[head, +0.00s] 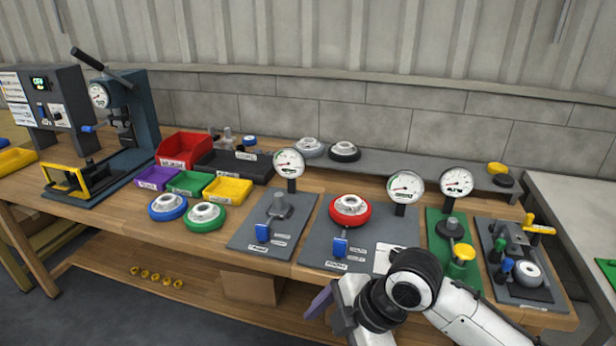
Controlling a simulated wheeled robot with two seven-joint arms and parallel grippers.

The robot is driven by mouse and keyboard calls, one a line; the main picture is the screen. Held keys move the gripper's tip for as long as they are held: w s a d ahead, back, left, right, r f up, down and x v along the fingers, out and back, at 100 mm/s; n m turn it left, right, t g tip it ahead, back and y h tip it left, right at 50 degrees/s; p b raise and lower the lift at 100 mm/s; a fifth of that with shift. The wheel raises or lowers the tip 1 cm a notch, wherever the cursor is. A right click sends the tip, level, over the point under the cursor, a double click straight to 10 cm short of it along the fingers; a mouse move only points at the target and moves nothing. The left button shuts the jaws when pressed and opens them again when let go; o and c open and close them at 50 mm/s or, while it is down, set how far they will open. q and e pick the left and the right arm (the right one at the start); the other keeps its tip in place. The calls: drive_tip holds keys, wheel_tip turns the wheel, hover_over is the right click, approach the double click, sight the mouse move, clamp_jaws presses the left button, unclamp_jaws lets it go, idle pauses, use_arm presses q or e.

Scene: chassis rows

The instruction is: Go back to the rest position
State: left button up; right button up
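My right arm comes in from the lower right, white with black joints. It is in front of the workbench (180,230), near its front edge. My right gripper (335,312) is at the lower middle, partly hidden by my own wrist and cut by the frame's bottom. A purple-grey piece shows at its tip; I cannot tell whether it is a finger or something held. Whether the gripper is open or shut does not show. My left gripper is not in view.
Gauge fixtures stand on grey plates (245,240) and a green plate (436,216). A red ring part (350,212) sits on one; blue (167,208) and green (204,217) ring parts lie left. Coloured bins (184,148) and a press (130,115) stand farther back. A lower shelf (200,270) runs below.

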wheel_tip(320, 180, down, 7)
drive_tip(key=s+a+m+t+y, duration=0.1)
drive_tip(key=a+m+t+y, duration=0.15)
drive_tip(key=m, duration=0.45)
drive_tip(key=s+d+f+m+t+h, duration=0.4)
drive_tip(key=s+d+f+m, duration=0.8)
drive_tip(key=d, duration=0.4)
drive_tip(key=shift+s+d+f+t+h, duration=0.3)
drive_tip(key=shift+s+f+h, duration=0.25)
drive_tip(key=shift+s+f, duration=0.35)
drive_tip(key=shift+a, duration=0.1)
